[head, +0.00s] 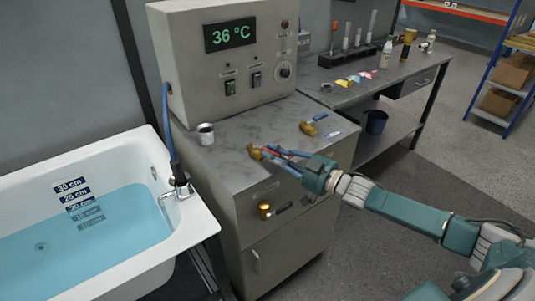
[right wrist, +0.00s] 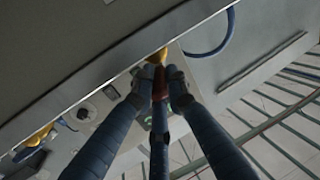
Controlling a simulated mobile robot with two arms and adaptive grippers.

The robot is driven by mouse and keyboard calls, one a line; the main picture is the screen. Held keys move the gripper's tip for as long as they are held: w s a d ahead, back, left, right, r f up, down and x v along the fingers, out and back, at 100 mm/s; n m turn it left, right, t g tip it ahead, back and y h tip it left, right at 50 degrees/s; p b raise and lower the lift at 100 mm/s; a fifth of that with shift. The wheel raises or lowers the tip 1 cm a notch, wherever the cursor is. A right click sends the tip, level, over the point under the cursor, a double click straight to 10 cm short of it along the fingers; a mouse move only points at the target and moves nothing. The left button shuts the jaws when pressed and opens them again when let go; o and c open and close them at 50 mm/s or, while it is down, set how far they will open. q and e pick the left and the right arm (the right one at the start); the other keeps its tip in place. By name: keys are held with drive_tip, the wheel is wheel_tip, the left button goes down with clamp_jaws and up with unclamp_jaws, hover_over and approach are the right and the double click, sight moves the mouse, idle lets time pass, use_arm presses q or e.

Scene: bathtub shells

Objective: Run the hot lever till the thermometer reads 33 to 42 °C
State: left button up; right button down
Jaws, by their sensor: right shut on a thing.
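The thermometer display (head: 231,35) on the grey control box reads 36 °C in green digits. A gold-based lever with red on it, the hot lever (head: 255,152), stands at the front left of the grey cabinet's top. My right gripper (head: 274,153) reaches in from the right and is shut on this lever. In the right wrist view my gripper (right wrist: 161,76) has its fingertips closed around the lever's red part (right wrist: 180,97), its gold base (right wrist: 160,56) just beyond. A gold lever with a blue handle (head: 320,116) stands behind. My left gripper is not in view.
A white bathtub (head: 205,222) with blue water and depth labels (head: 72,188) stands at left, a tap (head: 180,187) on its rim. A metal cup (head: 205,134) is on the cabinet; a gold knob (head: 265,211) is on its front. Bottles and tubes stand on the bench (head: 355,93) behind.

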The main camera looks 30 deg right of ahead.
drive_tip(key=c, duration=1.7)
unclamp_jaws()
drive_tip(key=shift+w+d+r, duration=0.1)
drive_tip(key=shift+r, duration=0.2)
drive_tip(key=shift+f, duration=0.1)
drive_tip(key=shift+s, duration=0.2)
drive_tip(key=shift+s+d+f, duration=0.15)
drive_tip(key=shift+s, duration=0.1)
drive_tip(key=shift+v, duration=5.55)
drive_tip(key=shift+c, duration=0.5)
